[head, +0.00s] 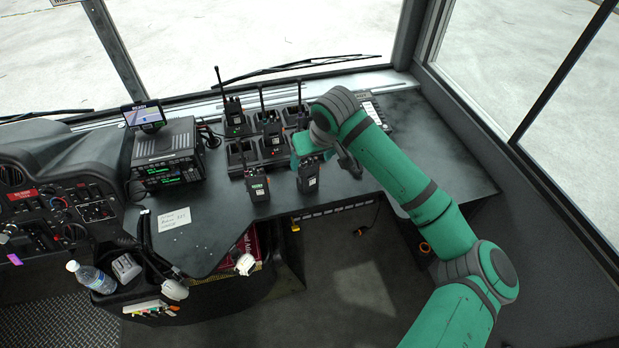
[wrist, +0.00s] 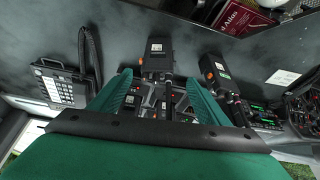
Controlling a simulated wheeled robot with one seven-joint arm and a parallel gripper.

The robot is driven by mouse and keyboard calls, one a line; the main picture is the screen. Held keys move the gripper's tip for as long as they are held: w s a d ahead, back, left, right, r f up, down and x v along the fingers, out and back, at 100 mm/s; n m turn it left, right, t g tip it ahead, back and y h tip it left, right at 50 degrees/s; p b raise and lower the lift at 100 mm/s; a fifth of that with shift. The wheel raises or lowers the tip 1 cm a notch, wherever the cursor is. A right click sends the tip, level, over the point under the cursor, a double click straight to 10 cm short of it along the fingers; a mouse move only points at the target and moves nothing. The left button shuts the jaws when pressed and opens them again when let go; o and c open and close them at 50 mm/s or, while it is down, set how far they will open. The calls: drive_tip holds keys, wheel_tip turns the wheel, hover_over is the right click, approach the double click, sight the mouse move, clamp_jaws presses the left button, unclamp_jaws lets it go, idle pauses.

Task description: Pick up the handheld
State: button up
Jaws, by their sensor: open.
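Several black handhelds with antennas are in view. One handheld (head: 308,179) stands at the front of the dark desk, just in front of my gripper (head: 324,156); its upper part is close to the gripper. A second handheld (head: 258,189) stands to its left. In the wrist view my gripper (wrist: 160,80) is open, a finger at each side. The nearer handheld (wrist: 158,56) shows just beyond the fingertips, between their lines, and the second handheld (wrist: 216,72) is to the right. I cannot tell whether the fingers touch anything.
A charger (head: 275,155) with several slots stands behind, with handhelds in its back row (head: 233,115). A radio unit (head: 166,152) is at the left, with a paper note (head: 174,219) in front. A keypad phone (wrist: 60,86) lies beside my gripper.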

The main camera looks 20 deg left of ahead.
sight(310, 160)
drive_tip(key=shift+w+x, duration=0.2)
drive_tip(key=shift+x, duration=1.1)
drive_tip(key=shift+w+x, duration=0.2)
drive_tip(key=shift+x, duration=1.1)
drive_tip(key=shift+r, duration=0.2)
clamp_jaws()
drive_tip(key=shift+r, duration=0.1)
